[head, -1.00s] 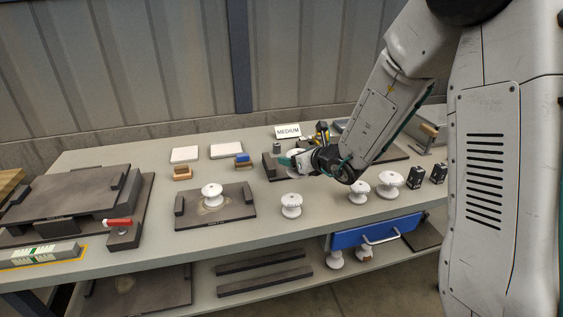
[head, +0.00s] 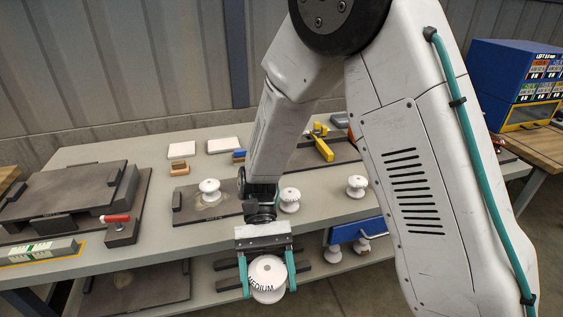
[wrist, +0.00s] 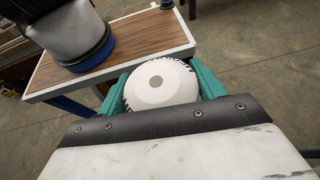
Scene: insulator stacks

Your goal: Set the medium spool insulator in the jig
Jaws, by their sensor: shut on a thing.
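The medium spool insulator (head: 267,273) is white and round, with the word MEDIUM on its face. It also shows in the wrist view (wrist: 160,84). My gripper (head: 268,277) is shut on it, with a teal finger on each side, and holds it in front of the bench's front edge. One jig-like dark plate (head: 182,215) on the bench has a white spool insulator (head: 209,188) standing on it. Another dark plate (head: 345,150) with a yellow clamp (head: 322,147) lies behind my arm, which hides much of it.
Two loose white insulators stand on the bench, one near the middle (head: 289,199) and one farther right (head: 356,185). A red-handled block (head: 121,229) is at left. A blue drawer (head: 345,232) hangs under the bench. The floor in front is clear.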

